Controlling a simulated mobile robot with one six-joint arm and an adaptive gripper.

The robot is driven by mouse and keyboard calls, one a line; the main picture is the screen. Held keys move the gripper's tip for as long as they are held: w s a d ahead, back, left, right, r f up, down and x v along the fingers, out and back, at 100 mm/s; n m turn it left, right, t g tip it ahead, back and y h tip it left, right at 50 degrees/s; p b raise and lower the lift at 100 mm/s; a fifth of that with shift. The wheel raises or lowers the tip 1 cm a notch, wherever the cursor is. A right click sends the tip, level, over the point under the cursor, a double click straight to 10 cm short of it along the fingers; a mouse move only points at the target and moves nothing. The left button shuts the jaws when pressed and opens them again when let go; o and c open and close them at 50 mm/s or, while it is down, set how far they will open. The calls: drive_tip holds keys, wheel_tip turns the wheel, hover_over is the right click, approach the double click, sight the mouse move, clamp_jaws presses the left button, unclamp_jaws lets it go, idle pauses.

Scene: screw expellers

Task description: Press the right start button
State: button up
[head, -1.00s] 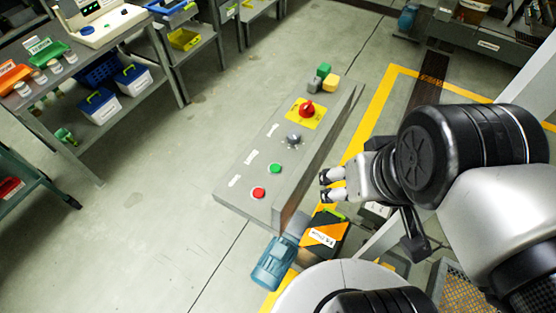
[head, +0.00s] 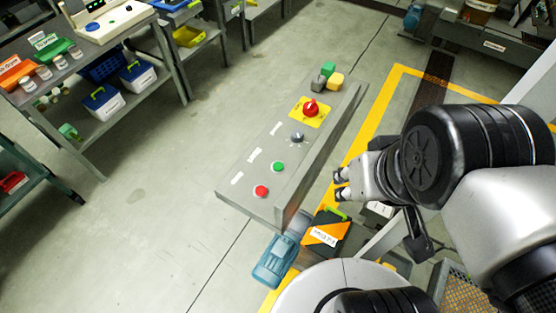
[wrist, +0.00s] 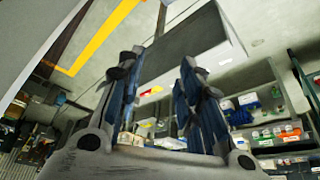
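A grey control panel (head: 240,195) stands in the middle of the head view. On its sloped top are a red button (head: 261,191), a green button (head: 278,167), a dark grey knob (head: 297,137) and a red mushroom button (head: 310,107) on a yellow plate. White labels lie beside them; their text is too small to read. My gripper (head: 340,184) is right of the panel, apart from the green button, and holds nothing. In the wrist view my gripper (wrist: 155,80) shows two fingers spread apart, with the grey panel (wrist: 190,45) beyond them.
Shelves with bins (head: 103,103) stand at left. The floor (head: 170,190) between is clear.

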clamp_jaws()
idle(1.4)
